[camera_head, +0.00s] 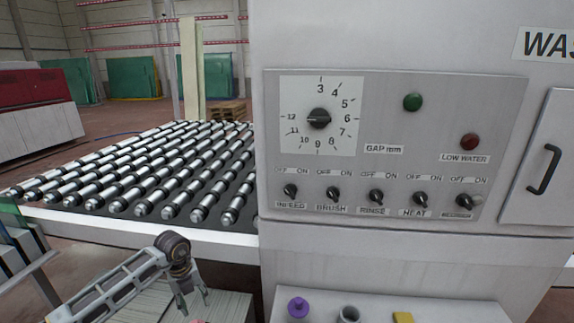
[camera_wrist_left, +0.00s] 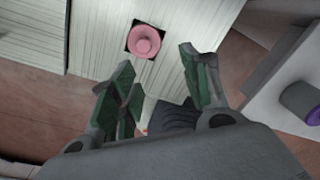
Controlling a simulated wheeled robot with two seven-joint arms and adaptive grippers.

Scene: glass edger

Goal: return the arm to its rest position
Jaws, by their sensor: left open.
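My left arm comes in from the lower left in the head view. Its gripper (camera_head: 195,303) points down at the bottom edge, in front of the machine's lower left corner. In the left wrist view the same gripper (camera_wrist_left: 156,60) has its green-padded fingers spread apart with nothing between them. A pink round knob or button (camera_wrist_left: 145,41) sits in a dark square recess on a pale ribbed surface, beyond the fingertips and apart from them. My right gripper is in neither view.
The grey machine front has a control panel (camera_head: 400,150) with a dial (camera_head: 319,118) and several switches. A roller conveyor (camera_head: 140,170) lies left. A shelf below holds a purple knob (camera_head: 298,307), a grey cylinder (camera_head: 348,314) and a yellow piece (camera_head: 403,317).

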